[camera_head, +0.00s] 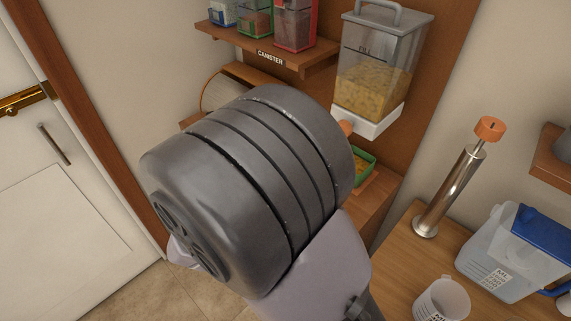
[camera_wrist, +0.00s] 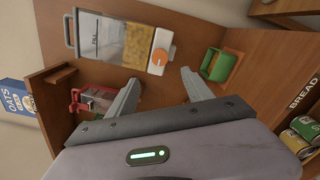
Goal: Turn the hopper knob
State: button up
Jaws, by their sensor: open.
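The hopper (camera_head: 375,75) is a clear bin of yellow grain with a white base, mounted on a brown wooden panel. It also shows in the wrist view (camera_wrist: 112,40), turned sideways. Its orange knob (camera_wrist: 158,57) sits on the white base. In the head view only an edge of the knob (camera_head: 346,127) shows beside my arm. My gripper (camera_wrist: 160,77) is open and empty in the wrist view. The knob appears ahead of the gap between its fingertips, apparently not touched by either. My arm hides the gripper in the head view.
A green container (camera_wrist: 215,65) stands below the hopper. A red-framed canister (camera_wrist: 93,100) is by the left finger in the wrist view. A shelf of canisters (camera_head: 268,55) is left of the hopper. A steel cylinder (camera_head: 449,192) with an orange top and a blue-lidded tub (camera_head: 505,250) stand right.

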jog(key=v, duration=0.3)
jog(key=shift+s+a+p, duration=0.3)
